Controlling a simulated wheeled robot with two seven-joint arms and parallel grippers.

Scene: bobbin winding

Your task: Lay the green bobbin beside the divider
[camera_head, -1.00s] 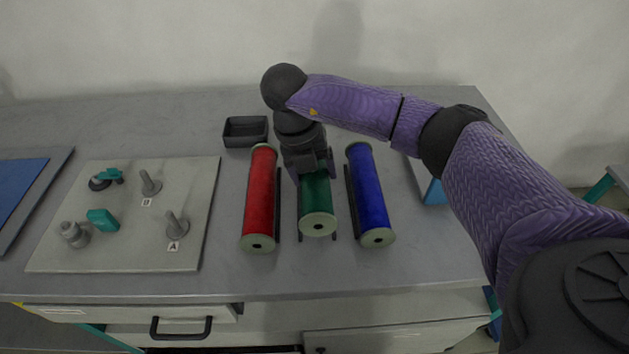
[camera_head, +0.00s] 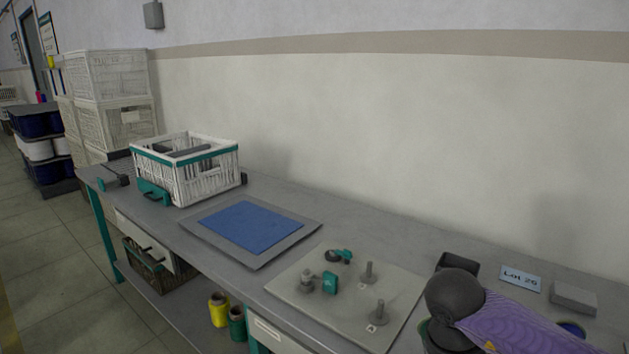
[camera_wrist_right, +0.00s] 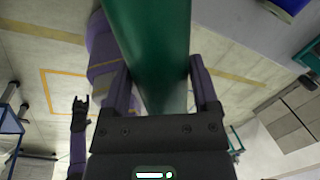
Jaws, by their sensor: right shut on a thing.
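The green bobbin (camera_wrist_right: 150,40) fills the top middle of the right wrist view, between the two fingers of my right gripper (camera_wrist_right: 161,75), which is shut on it. In the head view my right wrist is at the bottom right and hides most of the gripper; a pale green rim shows beside it. A white crate (camera_head: 206,184) with a teal band stands at the far left end of the bench. Dark grey pieces show inside it; I cannot clearly tell which is the divider. My left gripper (camera_wrist_right: 81,103) appears small at the left of the right wrist view, its fingers apart.
A blue mat on a grey board (camera_head: 302,237) lies right of the crate. A pale plate (camera_head: 399,300) with upright pegs and small teal parts lies nearer. A dark tray (camera_head: 458,262) and a blue bobbin (camera_head: 572,328) are at the right. Stacked crates (camera_head: 118,75) stand beyond the bench.

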